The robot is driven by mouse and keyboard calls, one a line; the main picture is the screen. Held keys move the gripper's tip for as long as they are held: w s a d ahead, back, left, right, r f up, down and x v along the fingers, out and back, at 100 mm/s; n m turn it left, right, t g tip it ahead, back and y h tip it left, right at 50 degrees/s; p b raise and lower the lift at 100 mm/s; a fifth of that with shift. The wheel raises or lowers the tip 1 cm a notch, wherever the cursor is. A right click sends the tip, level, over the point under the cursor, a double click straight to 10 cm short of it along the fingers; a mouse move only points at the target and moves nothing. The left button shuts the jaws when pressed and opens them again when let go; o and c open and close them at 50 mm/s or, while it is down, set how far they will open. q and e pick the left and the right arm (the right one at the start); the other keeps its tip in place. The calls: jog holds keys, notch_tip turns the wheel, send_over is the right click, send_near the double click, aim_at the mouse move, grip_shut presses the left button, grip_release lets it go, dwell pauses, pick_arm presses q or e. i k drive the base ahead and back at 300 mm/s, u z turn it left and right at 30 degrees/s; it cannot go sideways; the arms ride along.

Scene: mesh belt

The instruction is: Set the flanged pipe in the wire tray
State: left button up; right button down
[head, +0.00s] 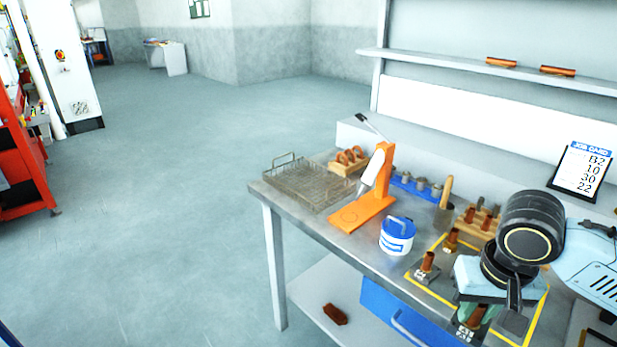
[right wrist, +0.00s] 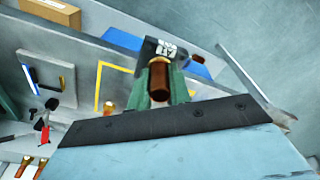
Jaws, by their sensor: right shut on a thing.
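The wire tray (head: 318,205) is a grey mesh basket with raised handles at the far left end of the workbench. My right gripper (head: 475,318) is low at the front right of the bench, far from the tray. It is shut on a copper-brown pipe (right wrist: 160,82), gripped between green fingers in the right wrist view. A dark block with white code marks (right wrist: 165,46) is just beyond the pipe; I cannot tell whether the pipe still touches it. My left gripper is not in view.
A brown piece (head: 334,314) lies on the lower shelf.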

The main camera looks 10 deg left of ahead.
aim_at(308, 177)
jog(key=u, duration=0.6)
jog(key=i, duration=1.35)
jog(key=u, duration=0.4)
